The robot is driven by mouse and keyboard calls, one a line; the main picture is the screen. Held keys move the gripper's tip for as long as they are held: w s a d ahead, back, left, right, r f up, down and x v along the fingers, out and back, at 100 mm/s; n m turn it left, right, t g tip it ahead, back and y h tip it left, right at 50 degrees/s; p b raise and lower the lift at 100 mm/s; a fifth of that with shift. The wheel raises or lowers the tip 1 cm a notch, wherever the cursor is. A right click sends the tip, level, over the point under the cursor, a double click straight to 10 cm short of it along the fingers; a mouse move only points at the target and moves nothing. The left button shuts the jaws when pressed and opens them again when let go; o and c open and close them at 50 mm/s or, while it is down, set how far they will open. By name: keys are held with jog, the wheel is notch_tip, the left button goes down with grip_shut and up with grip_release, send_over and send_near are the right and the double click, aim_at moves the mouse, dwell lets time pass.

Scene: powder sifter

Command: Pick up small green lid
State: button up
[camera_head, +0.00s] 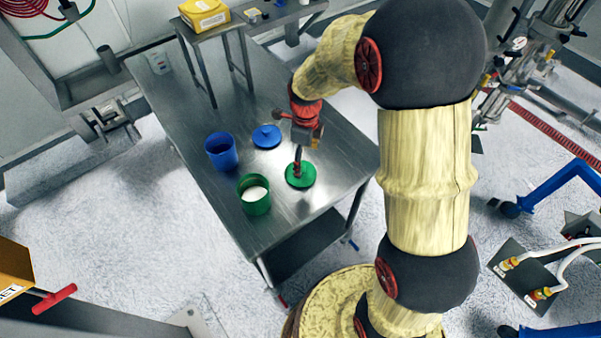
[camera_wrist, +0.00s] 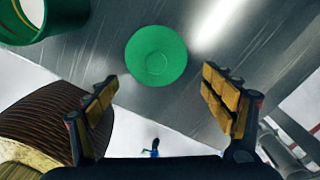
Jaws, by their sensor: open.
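The small green lid (camera_head: 309,178) lies flat on the steel table, to the right of the green container. In the wrist view the lid (camera_wrist: 156,57) is a round green disc with a faint circle in its middle, beyond my fingertips. My gripper (camera_head: 298,168) is above the lid and hides part of it in the head view. In the wrist view my gripper (camera_wrist: 163,83) has its two padded fingers wide apart with nothing between them. Whether a finger touches the lid cannot be told.
The green container (camera_head: 255,204) holds white powder, and its rim shows in the wrist view. A blue container (camera_head: 221,160) and a blue lid (camera_head: 267,136) stand farther back on the steel table (camera_head: 185,117). A yellow box (camera_head: 205,14) sits on a raised stand.

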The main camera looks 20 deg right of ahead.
aim_at(303, 169)
jog(key=f, duration=0.2)
jog(key=f+b, duration=0.1)
jog(key=f, duration=0.3)
jog(key=shift+s+a+f+b, duration=0.15)
jog(key=shift+a+b, duration=0.15)
jog(key=shift+b, duration=0.05)
jog(key=shift+c, duration=0.9)
jog(key=c, duration=0.4)
jog(key=shift+s, duration=0.1)
jog(key=shift+c, duration=1.3)
jog(key=shift+f, duration=0.1)
